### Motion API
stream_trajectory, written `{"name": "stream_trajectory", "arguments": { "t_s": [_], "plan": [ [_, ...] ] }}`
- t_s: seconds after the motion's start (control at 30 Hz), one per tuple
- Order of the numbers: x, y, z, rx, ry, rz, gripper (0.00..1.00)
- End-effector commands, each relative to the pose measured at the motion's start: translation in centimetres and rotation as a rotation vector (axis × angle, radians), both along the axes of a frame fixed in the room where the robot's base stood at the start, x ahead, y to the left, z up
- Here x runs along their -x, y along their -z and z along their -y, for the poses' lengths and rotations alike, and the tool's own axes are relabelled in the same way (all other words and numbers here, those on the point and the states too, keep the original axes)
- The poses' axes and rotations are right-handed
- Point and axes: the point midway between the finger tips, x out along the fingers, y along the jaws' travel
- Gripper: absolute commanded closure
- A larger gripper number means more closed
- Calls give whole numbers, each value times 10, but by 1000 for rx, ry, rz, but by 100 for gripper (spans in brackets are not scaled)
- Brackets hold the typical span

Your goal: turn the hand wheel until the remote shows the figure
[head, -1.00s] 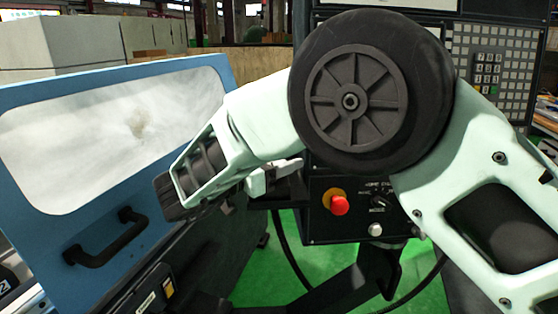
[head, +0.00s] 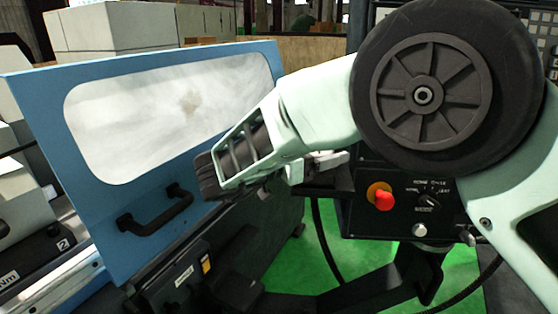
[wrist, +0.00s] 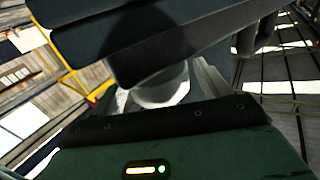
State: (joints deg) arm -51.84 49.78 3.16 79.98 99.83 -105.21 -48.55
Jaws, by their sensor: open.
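No hand wheel of the machine and no remote can be made out in either view. My gripper (wrist: 180,45) shows as dark blocks across the top of the wrist view; its jaws are open, with nothing seen held. A pale rounded part shows below the blocks, and I cannot tell what it is. In the head view my arm reaches from the right toward the left, in front of the machine, and hides part of what lies behind it. The large black spoked disc there is my own arm joint.
A blue machine door (head: 205,190) with a pale window and black handle (head: 155,210) stands at left. Right of it is a black control panel (head: 350,215) with a red button (head: 384,200) and a rotary switch (head: 429,201). Green floor (head: 300,262) shows between them.

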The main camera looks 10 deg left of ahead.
Motion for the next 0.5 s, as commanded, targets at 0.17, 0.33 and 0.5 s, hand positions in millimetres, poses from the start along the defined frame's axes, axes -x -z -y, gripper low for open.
{"name": "stream_trajectory", "arguments": {
  "t_s": [0.17, 0.33, 0.5],
  "plan": [
    [23, 6, -33, -2, -4, 0, 25],
    [47, 5, -66, -3, -4, 1, 25],
    [69, 3, -96, 0, -3, 4, 25]
  ]
}}
